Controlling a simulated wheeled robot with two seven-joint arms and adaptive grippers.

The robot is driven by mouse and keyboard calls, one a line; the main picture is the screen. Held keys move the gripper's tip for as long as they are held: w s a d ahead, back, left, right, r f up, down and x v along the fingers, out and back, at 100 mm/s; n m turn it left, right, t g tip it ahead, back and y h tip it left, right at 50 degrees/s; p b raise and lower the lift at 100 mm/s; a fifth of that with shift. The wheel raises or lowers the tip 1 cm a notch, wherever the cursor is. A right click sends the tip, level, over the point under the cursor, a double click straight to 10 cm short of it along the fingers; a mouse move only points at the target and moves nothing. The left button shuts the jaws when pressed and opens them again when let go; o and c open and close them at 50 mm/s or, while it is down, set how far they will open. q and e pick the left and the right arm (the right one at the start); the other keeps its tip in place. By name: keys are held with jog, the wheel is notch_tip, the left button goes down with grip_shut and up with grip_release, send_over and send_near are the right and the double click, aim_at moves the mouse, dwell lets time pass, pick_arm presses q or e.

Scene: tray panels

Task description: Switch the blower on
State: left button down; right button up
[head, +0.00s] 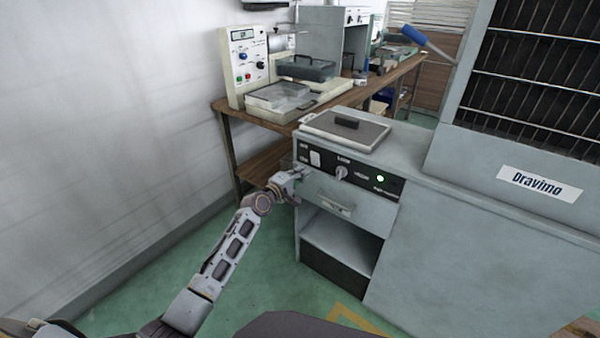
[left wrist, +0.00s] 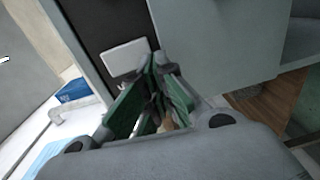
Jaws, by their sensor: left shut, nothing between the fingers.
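A grey cabinet carries a black control panel (head: 362,178) on its upper front. The panel holds a white rectangular switch (head: 315,158) at its left, a light grey knob (head: 341,173) in the middle and a lit green lamp (head: 380,178) at the right. Its labels are too small to read surely. My left gripper (head: 301,173) is shut and empty at the panel's left end, just below the white switch. In the left wrist view its green-padded fingers (left wrist: 158,68) are together beside the white switch (left wrist: 124,57); I cannot tell whether they touch it. My right gripper is not in view.
A drawer handle (head: 336,204) and an open shelf lie below the panel. A flat lid with a dark handle (head: 346,122) is on top. A wooden bench (head: 228,112) with equipment stands behind, along the wall. Green floor is clear in front.

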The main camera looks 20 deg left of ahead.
pick_arm(q)
jog(key=s+a+f+p, duration=0.1)
jog(key=s+a+f, duration=0.1)
jog(key=s, duration=0.8)
jog(key=shift+a, duration=0.8)
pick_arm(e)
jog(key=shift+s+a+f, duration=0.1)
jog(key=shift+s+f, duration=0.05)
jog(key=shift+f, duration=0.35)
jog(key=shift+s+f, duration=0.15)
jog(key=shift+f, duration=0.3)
pick_arm(q)
jog(key=shift+d, duration=0.1)
